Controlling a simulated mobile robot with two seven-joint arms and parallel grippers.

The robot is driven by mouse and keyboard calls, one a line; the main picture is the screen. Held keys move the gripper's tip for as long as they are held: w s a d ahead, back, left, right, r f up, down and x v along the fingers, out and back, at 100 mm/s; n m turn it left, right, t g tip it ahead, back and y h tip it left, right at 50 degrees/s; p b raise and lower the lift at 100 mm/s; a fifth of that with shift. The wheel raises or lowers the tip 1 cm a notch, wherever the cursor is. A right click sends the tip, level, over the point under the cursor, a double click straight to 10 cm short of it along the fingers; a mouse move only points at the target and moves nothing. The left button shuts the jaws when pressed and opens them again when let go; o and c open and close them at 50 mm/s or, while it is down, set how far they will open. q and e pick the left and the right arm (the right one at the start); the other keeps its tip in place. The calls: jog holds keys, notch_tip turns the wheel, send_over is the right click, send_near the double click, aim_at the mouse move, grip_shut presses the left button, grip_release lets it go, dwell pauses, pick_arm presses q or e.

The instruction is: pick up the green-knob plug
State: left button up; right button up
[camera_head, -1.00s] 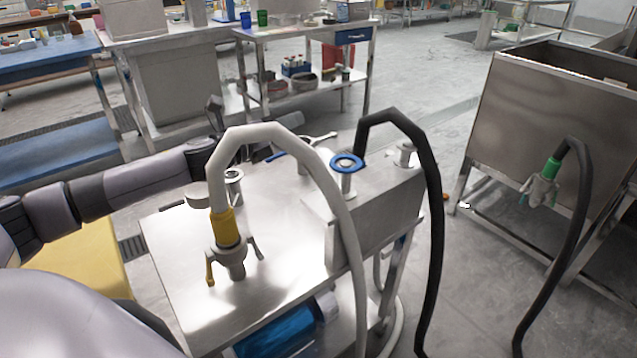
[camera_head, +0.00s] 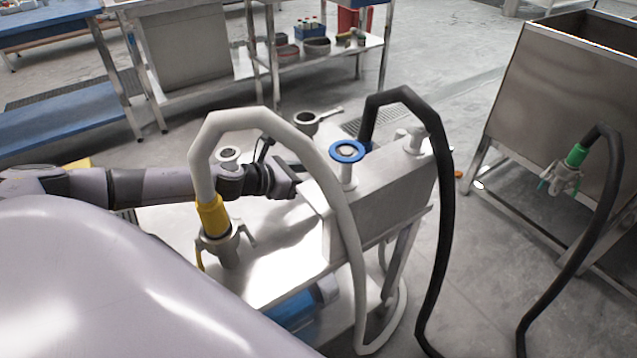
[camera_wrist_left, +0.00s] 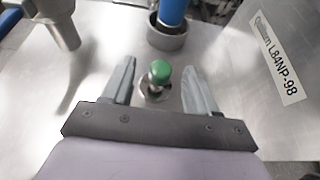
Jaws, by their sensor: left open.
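The green-knob plug (camera_wrist_left: 159,73) shows in the left wrist view as a green ball on a small metal base, on the steel tabletop (camera_wrist_left: 85,75). My left gripper (camera_wrist_left: 158,66) is open, with one finger on each side of the knob. I see gaps between the fingers and the knob. In the head view my left gripper (camera_head: 291,182) is over the steel table beside the metal box (camera_head: 375,215). The plug cannot be made out there. My right gripper is not in view.
A white hose with a yellow collar (camera_head: 213,215) arches over my left arm. A black hose (camera_head: 440,210) and a blue ring (camera_head: 347,151) are at the box. In the wrist view, a blue cylinder (camera_wrist_left: 173,12) in a metal cup (camera_wrist_left: 167,39) stands beyond the plug.

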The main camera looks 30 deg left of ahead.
aim_at(317, 175)
pick_arm(q)
jog(key=shift+x, duration=1.6)
jog(key=shift+s+f, duration=0.1)
grip_shut()
